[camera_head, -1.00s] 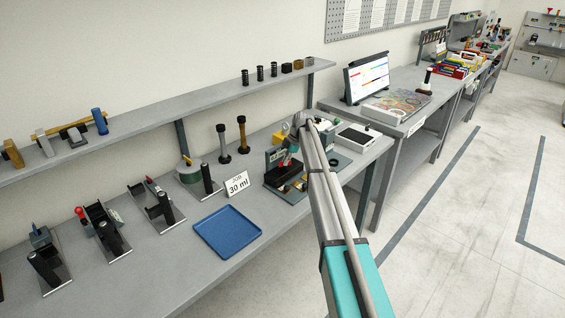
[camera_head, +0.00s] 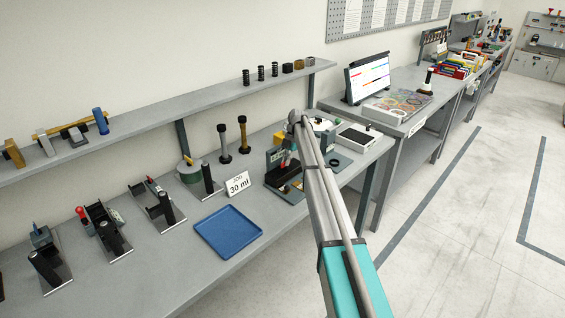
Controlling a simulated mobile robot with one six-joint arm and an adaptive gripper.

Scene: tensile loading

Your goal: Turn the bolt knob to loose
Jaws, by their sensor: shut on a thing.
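The dark fixture (camera_head: 273,157) with a label and a low base stands on the bench right of the "JOB 30 ml" card (camera_head: 238,185). My arm comes up from the lower right and bends down over this fixture. My gripper (camera_head: 287,161) is small in the picture, at the fixture, and partly covered by my own arm. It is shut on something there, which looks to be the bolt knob. The knob itself is hidden or too small to make out, so its turn cannot be read.
A blue tray (camera_head: 228,233) lies in front on the bench. Several black clamp-like fixtures stand to the left. Two dark posts (camera_head: 243,135) stand behind the card. A white scale-like box (camera_head: 358,138) is to the right. A shelf (camera_head: 150,117) runs above the bench.

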